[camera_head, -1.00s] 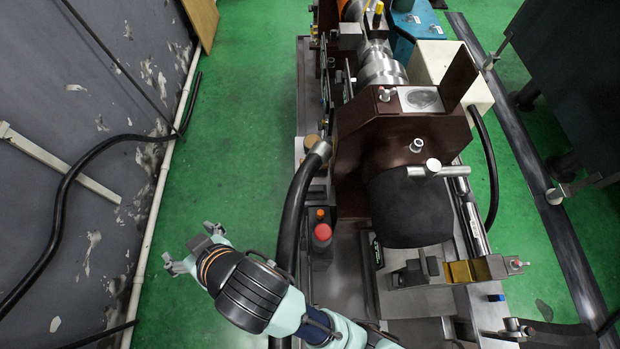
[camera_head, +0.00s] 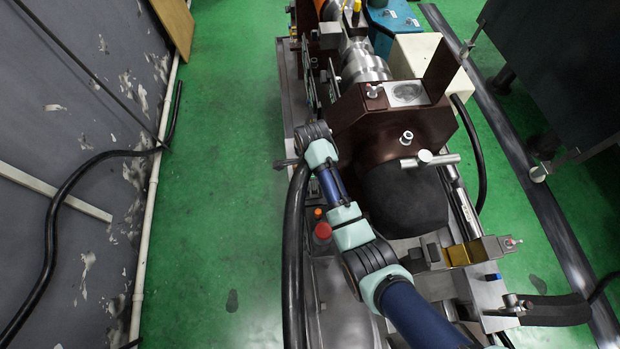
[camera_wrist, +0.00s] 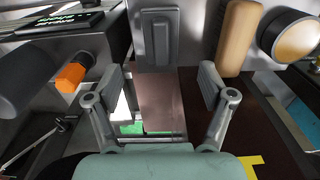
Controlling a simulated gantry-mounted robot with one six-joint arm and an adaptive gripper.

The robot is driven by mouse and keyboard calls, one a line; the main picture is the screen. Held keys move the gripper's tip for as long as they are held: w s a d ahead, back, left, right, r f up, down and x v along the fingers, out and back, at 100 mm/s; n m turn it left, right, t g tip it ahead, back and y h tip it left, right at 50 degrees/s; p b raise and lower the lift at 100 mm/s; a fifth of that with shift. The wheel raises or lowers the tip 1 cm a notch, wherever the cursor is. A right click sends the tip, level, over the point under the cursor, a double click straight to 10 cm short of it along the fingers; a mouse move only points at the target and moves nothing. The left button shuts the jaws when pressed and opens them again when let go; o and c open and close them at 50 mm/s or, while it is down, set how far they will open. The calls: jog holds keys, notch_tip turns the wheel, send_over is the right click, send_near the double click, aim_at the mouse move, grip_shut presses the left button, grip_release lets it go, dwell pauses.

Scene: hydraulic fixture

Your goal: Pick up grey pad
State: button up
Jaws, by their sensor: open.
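A grey rectangular pad (camera_wrist: 160,40) with a raised middle stands out at the top centre of the wrist view. I take it to be the grey pad. My gripper (camera_wrist: 162,82) is open and empty, its two fingers spread wide. The pad lies beyond the fingertips, roughly centred between them, and is apart from them. In the head view my arm reaches along the left side of the brown housing. My gripper is mostly hidden there behind the wrist, and I cannot make out the pad in that view.
A tan cylinder (camera_wrist: 238,38) stands close right of the pad. An orange knob (camera_wrist: 71,76) is at the left. In the head view the brown housing (camera_head: 360,128), a thick black hose (camera_head: 294,260) and a red button (camera_head: 323,231) are near my arm. Green floor (camera_head: 220,110) lies open at the left.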

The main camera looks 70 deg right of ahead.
jog(key=f+b, duration=0.1)
jog(key=f, duration=0.1)
jog(key=f+b, duration=0.1)
jog(key=f, duration=0.1)
jog(key=f+b, duration=0.1)
jog(key=f, duration=0.2)
jog(key=shift+w, duration=0.25)
jog(key=shift+r, duration=0.1)
jog(key=c, duration=1.3)
jog(key=shift+o, duration=0.2)
jog(key=shift+r, duration=0.1)
notch_tip(320, 180, up, 28)
jog(key=p, duration=1.7)
